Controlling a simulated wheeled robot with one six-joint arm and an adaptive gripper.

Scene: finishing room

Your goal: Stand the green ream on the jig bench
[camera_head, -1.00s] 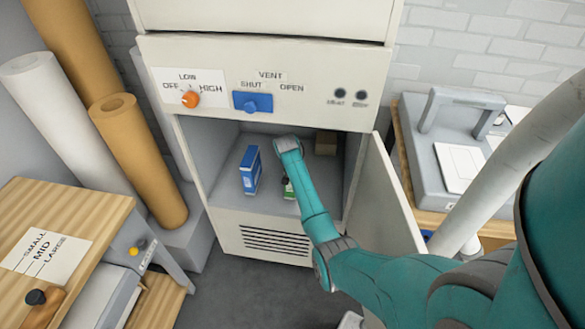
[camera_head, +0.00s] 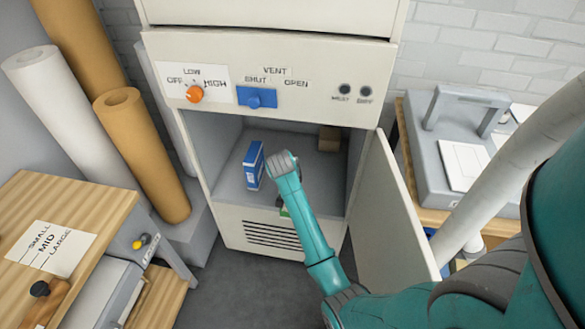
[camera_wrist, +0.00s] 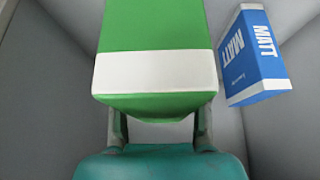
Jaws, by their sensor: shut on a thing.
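The green ream (camera_wrist: 156,28) has a white band and fills the upper middle of the wrist view. My gripper (camera_wrist: 160,130) is shut on it, with one finger at each side of its near end. In the head view, my gripper is mostly hidden behind my arm at the cabinet opening. Only a small green patch of the ream (camera_head: 285,211) shows beside my arm there. The jig bench cannot be made out for certain in these views.
A blue box marked MATT (camera_head: 253,165) stands left of my arm inside the open cabinet (camera_head: 262,218); the wrist view also shows it (camera_wrist: 250,55). A small brown box (camera_head: 328,139) sits at the back. The open cabinet door (camera_head: 387,220) is right of my arm. A wooden bench (camera_head: 85,205) stands at left.

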